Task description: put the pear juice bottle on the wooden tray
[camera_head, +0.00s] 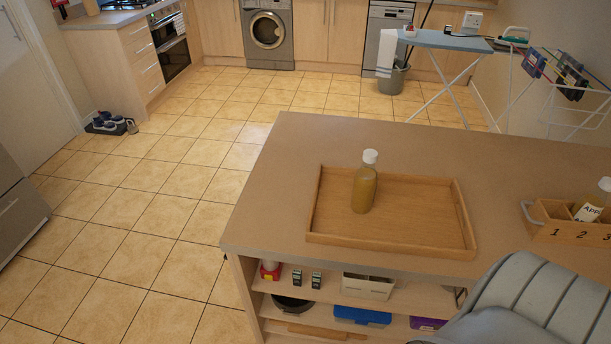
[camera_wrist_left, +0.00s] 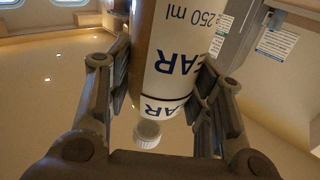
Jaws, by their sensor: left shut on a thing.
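In the left wrist view my left gripper (camera_wrist_left: 158,115) is shut on a bottle (camera_wrist_left: 165,45) with a white label, showing "EAR" and "250 ml", and a white cap. The lettering is upside down there, and the bottle's far end is cut off. The wooden tray (camera_head: 330,239) lies on the counter in the head view. A bottle of yellowish juice with a white cap (camera_head: 365,188) stands upright in its left part; no label shows on it. Neither gripper shows in the head view, and I cannot make out the tray in the wrist view.
Shelves below hold a white box (camera_head: 368,287) and other items.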

